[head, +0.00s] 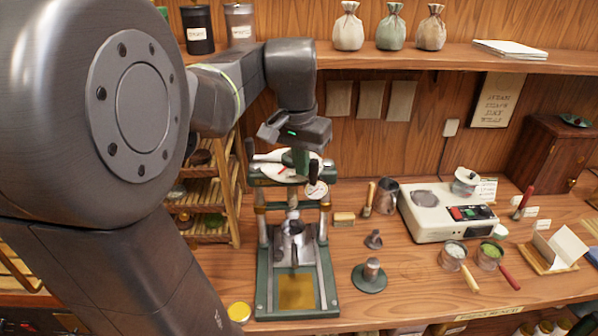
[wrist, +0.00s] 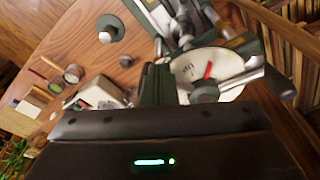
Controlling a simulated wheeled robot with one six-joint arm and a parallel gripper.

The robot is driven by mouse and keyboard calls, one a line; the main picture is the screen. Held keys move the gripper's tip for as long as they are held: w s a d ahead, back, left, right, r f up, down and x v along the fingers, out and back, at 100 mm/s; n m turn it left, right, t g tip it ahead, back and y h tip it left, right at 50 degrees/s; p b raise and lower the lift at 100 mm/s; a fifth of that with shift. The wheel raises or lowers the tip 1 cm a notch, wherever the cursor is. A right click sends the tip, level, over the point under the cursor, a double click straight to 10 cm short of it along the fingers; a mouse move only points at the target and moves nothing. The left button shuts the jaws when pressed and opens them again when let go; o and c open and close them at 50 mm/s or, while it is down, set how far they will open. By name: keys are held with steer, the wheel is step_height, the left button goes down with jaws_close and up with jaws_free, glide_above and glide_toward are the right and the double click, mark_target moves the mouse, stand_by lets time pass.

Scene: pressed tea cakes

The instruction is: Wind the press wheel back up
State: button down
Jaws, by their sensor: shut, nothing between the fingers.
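The press (head: 264,270) stands on the wooden bench, with a dark green frame, metal posts and a brass-coloured plate at its front. Its pale press wheel (head: 275,173) lies on top, partly hidden by my gripper; in the wrist view the pale disc (wrist: 236,88) carries a red mark. My gripper (head: 301,163) points down at the wheel top, shut and empty. I cannot tell if its fingers touch the wheel. A metal mould (head: 293,243) sits under the press head.
A scale (head: 430,222) stands to the right, with a metal cup (head: 387,196) beside it. A small weight on a green round base (head: 370,278) is right of the press. A wooden rack (head: 205,185) stands close on the left. A shelf (head: 440,56) runs behind.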

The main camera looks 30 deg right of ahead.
steer(key=shift+s+d+p, duration=0.2)
steer(key=shift+d+p, duration=0.2)
steer(key=shift+d, duration=1.3)
steer(key=shift+w+d+p, duration=0.25)
steer(key=shift+d+p, duration=0.45)
steer(key=shift+d, duration=0.6)
step_height(320, 180, up, 8)
steer(key=a+p, duration=0.1)
steer(key=p, duration=0.1)
steer(key=shift+s+a+f, duration=0.25)
steer(key=shift+s, duration=0.2)
steer(key=shift+f, duration=0.15)
